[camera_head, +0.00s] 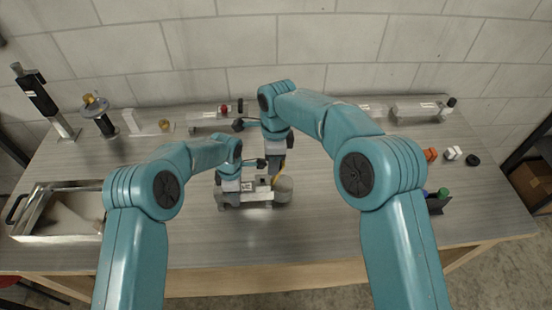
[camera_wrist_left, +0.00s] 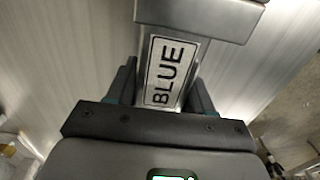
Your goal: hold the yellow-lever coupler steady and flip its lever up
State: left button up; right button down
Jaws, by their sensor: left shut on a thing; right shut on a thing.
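The coupler (camera_head: 258,193) is a silver body with a rounded grey end at its right, lying on the table in the middle of the head view. A bit of its yellow lever (camera_head: 278,174) shows, largely hidden by my right gripper (camera_head: 275,172). My right gripper is shut on the lever from above. My left gripper (camera_head: 231,198) is shut on the left part of the coupler body. In the left wrist view the body carries a white label reading "BLUE" (camera_wrist_left: 166,72) between my left fingers.
Other silver couplers stand along the back, one at the left (camera_head: 208,119) and one at the right (camera_head: 415,111). A metal tray (camera_head: 32,212) sits at the left. An orange piece (camera_head: 430,154) and a white piece (camera_head: 453,152) lie at the right. The table front is clear.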

dwell(0.4)
pick_arm(q)
jog(key=shift+w+a, duration=0.1)
pick_arm(e)
jog(key=c, duration=0.6)
grip_release()
notch_tip(320, 180, up, 12)
jog(key=shift+d, duration=0.25)
pick_arm(q)
jog(key=o, duration=1.4)
jog(key=shift+r, duration=0.1)
